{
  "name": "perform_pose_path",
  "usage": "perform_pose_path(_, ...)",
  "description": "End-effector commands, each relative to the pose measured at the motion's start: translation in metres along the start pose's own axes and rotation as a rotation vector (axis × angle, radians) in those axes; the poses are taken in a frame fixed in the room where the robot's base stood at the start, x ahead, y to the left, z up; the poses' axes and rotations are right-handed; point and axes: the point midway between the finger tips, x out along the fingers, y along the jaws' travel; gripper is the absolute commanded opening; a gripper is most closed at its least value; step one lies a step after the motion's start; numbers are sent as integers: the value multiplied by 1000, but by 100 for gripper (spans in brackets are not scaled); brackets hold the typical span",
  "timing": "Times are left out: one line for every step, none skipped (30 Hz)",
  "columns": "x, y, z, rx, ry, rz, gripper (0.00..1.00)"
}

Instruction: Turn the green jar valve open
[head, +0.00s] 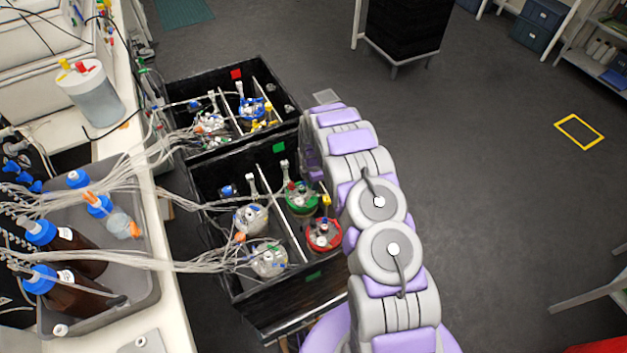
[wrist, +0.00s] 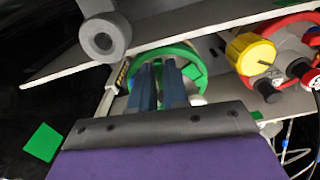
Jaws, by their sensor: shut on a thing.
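The green-topped jar (head: 301,198) stands in the near black box (head: 290,300), right of its divider, with the red-topped jar (head: 324,234) in front of it. In the wrist view, the green lid (wrist: 205,75) shows as a ring behind my gripper (wrist: 167,68). My two blue-grey fingers reach over the green lid, close together, and are shut on the green jar valve, which they mostly hide. How far the valve is turned cannot be seen. In the head view, my arm hides the gripper.
The red jar's yellow knob (wrist: 256,55) is close to the right of my gripper. A grey cylinder (wrist: 104,38) is at upper left. Many clear tubes (head: 190,265) run from the bench into the boxes. Open floor (head: 490,200) lies to the right.

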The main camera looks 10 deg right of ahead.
Motion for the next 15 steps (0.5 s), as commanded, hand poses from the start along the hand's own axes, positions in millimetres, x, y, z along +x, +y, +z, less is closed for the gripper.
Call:
perform_pose_path(-2, 1, 1, -17, 0, 2, 0)
perform_pose_path(-2, 1, 1, -25, 0, 2, 0)
perform_pose_path(-2, 1, 1, -36, 0, 3, 0)
perform_pose_path(-2, 1, 1, -43, 0, 3, 0)
perform_pose_path(-2, 1, 1, -49, 0, 3, 0)
perform_pose_path(-2, 1, 1, -55, 0, 3, 0)
perform_pose_path(-2, 1, 1, -59, 0, 3, 0)
perform_pose_path(-2, 1, 1, -62, 0, 3, 0)
perform_pose_path(-1, 1, 1, -66, 0, 3, 0)
perform_pose_path(-1, 1, 1, -68, 0, 3, 0)
perform_pose_path(-1, 0, 1, -70, 0, 2, 0)
perform_pose_path(-1, 0, 1, -71, 0, 2, 0)
perform_pose_path(-1, 0, 1, -71, 0, 2, 0)
perform_pose_path(-1, 0, 1, -72, 0, 2, 0)
perform_pose_path(-1, 0, 1, -72, 0, 2, 0)
